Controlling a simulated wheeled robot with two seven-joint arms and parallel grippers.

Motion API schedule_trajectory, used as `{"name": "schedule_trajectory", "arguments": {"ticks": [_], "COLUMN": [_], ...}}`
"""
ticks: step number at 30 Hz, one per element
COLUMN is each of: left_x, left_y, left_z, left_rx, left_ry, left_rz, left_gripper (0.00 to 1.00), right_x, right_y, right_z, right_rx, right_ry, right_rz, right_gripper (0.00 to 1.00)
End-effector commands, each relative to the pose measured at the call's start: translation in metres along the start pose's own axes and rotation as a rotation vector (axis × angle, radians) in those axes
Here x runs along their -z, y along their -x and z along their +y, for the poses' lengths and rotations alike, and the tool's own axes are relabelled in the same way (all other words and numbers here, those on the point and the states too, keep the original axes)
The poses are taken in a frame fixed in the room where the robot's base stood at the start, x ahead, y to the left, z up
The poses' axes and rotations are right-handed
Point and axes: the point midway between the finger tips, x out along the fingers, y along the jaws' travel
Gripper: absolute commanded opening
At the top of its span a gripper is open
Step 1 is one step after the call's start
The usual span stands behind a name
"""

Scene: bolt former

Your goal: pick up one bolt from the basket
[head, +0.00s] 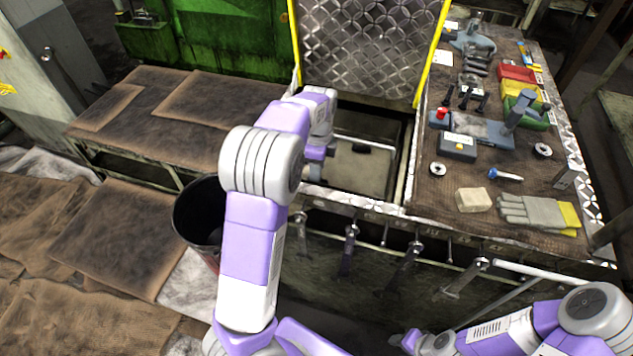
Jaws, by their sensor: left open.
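A metal bin (372,176), which looks like the basket, sits in the opening of the machine at centre. A small dark piece (361,148) shows at its far side; I cannot tell if it is a bolt. My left gripper (315,172) points down over the left part of the bin, open, its fingertips small and partly hidden by my own arm. No bolt is visible between its fingers. My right gripper (408,342) is low at the bottom edge, far from the bin, and its jaws are unclear.
A dark bucket (190,215) stands left of my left arm. The right workbench (440,200) carries a blue-headed bolt (504,175), a pale block (473,200), gloves (535,213) and a vise-like tool (500,130). Tools hang along the machine's front. A raised patterned metal plate (365,45) stands behind the bin.

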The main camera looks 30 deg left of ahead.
Motion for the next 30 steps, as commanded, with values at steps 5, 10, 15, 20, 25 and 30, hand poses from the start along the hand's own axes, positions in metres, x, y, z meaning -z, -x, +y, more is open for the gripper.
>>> {"name": "schedule_trajectory", "arguments": {"ticks": [5, 10, 15, 20, 25, 30], "left_x": [0.000, 0.000, 0.000, 0.000, 0.000, 0.000], "left_y": [-0.028, -0.028, -0.028, -0.028, -0.028, -0.027], "left_z": [0.000, -0.001, -0.001, -0.001, -0.001, -0.001], "left_rx": [-0.001, 0.002, 0.001, 0.001, 0.001, 0.001], "left_ry": [-0.001, -0.001, -0.001, -0.001, -0.001, -0.001], "left_rz": [0.000, 0.001, 0.001, 0.001, 0.001, 0.001], "left_gripper": [0.46, 0.46, 0.29, 0.05, 0.00, 0.00], "right_x": [0.001, 0.001, 0.001, 0.001, 0.001, 0.001], "right_y": [-0.013, -0.012, -0.012, -0.012, -0.012, -0.012], "right_z": [0.005, 0.005, 0.004, 0.004, 0.004, 0.004], "right_rx": [0.000, 0.000, 0.000, 0.000, 0.000, 0.000], "right_ry": [0.000, 0.000, 0.000, 0.000, 0.000, 0.000], "right_rz": [0.000, 0.000, 0.000, 0.000, 0.000, 0.000], "right_gripper": [0.38, 0.38, 0.38, 0.38, 0.38, 0.38]}}
